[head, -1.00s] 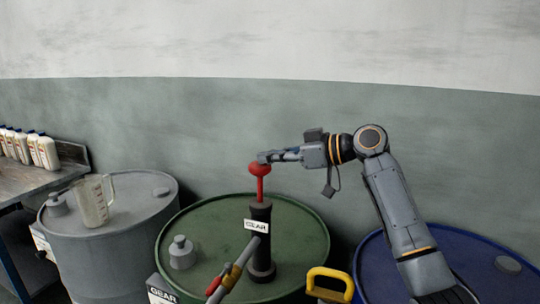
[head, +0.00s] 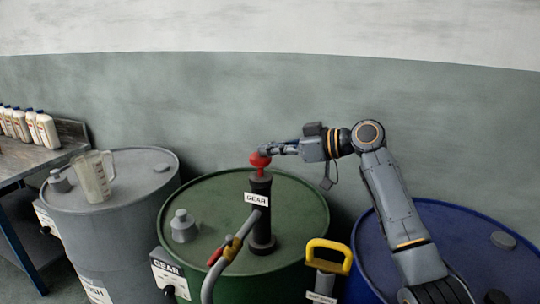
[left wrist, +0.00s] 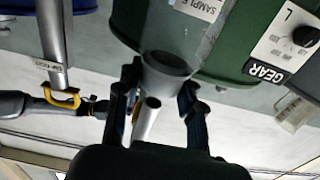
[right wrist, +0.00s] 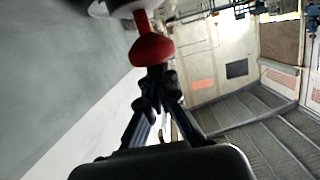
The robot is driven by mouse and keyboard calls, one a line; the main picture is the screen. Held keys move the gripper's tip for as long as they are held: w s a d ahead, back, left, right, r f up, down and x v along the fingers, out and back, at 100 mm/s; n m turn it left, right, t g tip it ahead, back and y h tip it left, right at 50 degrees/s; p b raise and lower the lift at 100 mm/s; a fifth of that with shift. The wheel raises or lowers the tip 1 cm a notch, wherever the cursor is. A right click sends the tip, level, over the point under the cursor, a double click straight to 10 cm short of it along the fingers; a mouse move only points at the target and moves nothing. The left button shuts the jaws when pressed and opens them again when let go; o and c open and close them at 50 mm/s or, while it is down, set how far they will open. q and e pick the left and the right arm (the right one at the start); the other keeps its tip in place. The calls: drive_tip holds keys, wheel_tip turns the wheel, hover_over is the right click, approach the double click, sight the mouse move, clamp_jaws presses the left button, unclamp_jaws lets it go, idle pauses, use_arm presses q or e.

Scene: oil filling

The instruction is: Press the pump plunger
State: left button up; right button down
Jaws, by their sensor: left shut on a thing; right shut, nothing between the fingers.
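The pump (head: 261,215) stands upright on the green drum (head: 212,190), with a white GEAR label. Its red plunger knob (head: 260,161) is low, with only a short length of rod above the black body. My right gripper (head: 266,150) is shut and empty, its fingertips at the knob's top. In the right wrist view the knob (right wrist: 152,48) is just beyond the closed fingertips. My left gripper (left wrist: 158,88) is outside the head view.
A grey drum (head: 120,205) at left carries a clear jug (head: 95,180). A blue drum (head: 450,230) is at right, under my right arm. A yellow handle (head: 328,252) stands between the green and blue drums. White bottles (head: 32,127) line a metal bench at far left.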

wheel_tip(320, 180, up, 2)
drive_tip(key=shift+r, duration=0.2)
drive_tip(key=v, duration=1)
idle(2.4)
